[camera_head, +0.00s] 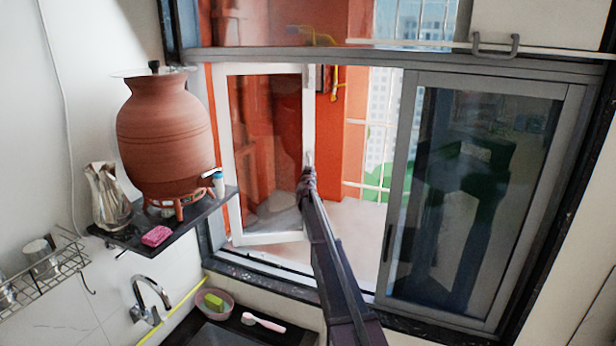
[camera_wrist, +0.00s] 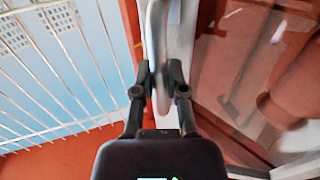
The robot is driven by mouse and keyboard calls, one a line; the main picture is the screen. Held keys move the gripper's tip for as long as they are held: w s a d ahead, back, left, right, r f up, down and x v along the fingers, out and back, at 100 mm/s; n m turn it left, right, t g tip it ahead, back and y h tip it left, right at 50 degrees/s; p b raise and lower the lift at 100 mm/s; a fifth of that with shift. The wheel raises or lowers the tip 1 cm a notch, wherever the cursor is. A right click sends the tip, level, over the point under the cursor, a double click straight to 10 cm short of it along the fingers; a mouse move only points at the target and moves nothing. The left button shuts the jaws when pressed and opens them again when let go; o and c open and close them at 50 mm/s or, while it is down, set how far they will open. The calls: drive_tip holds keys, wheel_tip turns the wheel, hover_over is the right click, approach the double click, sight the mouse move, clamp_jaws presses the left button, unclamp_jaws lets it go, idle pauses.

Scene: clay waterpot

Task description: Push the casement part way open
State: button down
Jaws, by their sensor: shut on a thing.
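The casement (camera_head: 226,150) is a white-framed glass sash on the left of the window. It stands swung partly outward, with a gap between its right edge and the sliding pane. My gripper (camera_head: 308,180) is at the casement's right stile, around its upright handle (camera_head: 309,158). In the wrist view my gripper (camera_wrist: 160,85) has its two dark fingers shut on the grey handle (camera_wrist: 157,40), one on each side. The white stile (camera_wrist: 180,45) runs right behind the handle, and the casement glass lies to its right. The fingertips are small and partly hidden in the head view.
A clay waterpot (camera_head: 165,135) stands on a dark shelf (camera_head: 125,238) left of the casement, beside a metal jug (camera_head: 108,198) and pink sponge (camera_head: 156,236). Below are a faucet (camera_head: 150,293) and sink. A sliding pane (camera_head: 470,200) fills the right; white bars (camera_wrist: 75,75) stand outside.

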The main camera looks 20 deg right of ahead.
drive_tip(key=shift+w+d, duration=0.3)
drive_tip(key=shift+w, duration=0.2)
drive_tip(key=c, duration=0.7)
unclamp_jaws()
drive_tip(key=shift+o, duration=0.2)
drive_tip(key=shift+s, duration=0.1)
drive_tip(key=v, duration=1.2)
drive_tip(key=shift+f, duration=0.15)
